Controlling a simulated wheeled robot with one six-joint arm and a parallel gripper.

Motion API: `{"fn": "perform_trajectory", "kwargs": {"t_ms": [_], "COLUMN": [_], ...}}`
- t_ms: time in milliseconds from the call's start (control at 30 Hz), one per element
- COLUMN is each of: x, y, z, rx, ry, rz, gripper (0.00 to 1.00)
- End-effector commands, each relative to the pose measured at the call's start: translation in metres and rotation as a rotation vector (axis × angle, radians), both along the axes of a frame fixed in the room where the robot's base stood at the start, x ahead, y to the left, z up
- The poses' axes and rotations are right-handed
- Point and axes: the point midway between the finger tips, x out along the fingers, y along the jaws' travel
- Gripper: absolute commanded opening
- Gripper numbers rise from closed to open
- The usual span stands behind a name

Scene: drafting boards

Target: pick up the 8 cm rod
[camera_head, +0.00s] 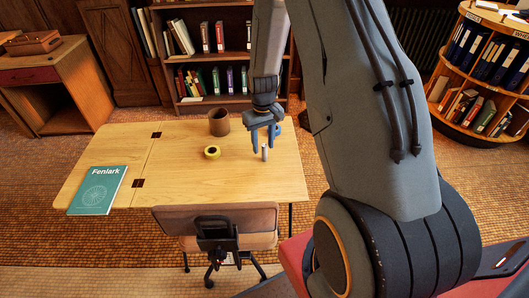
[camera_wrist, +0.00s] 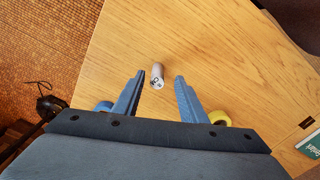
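The rod (camera_head: 264,152) is a short grey-white cylinder standing on the wooden table (camera_head: 120,150), toward its right side. In the wrist view the rod (camera_wrist: 157,76) lies ahead of the fingertips, in line with the gap between them, with dark marks on its near end. My gripper (camera_head: 264,149) is open and empty, pointing down over the table with its blue fingers apart. In the wrist view my gripper (camera_wrist: 158,77) shows the same wide gap. I see no finger touching the rod.
A yellow tape roll (camera_head: 212,152) and a brown cup (camera_head: 219,122) stand left of my gripper. A blue round object (camera_head: 277,129) is partly hidden behind it. A green book (camera_head: 97,190) lies at the table's left. A chair (camera_head: 218,222) stands at the front edge.

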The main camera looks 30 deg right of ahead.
Motion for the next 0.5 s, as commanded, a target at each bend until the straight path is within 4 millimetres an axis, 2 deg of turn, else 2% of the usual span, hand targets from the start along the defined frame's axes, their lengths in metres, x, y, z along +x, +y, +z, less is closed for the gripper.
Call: {"fn": "perform_trajectory", "kwargs": {"t_ms": [500], "x": [-0.004], "y": [-0.004], "z": [-0.048], "rx": [0.000], "ry": [0.002], "rz": [0.000], "gripper": [0.38]}}
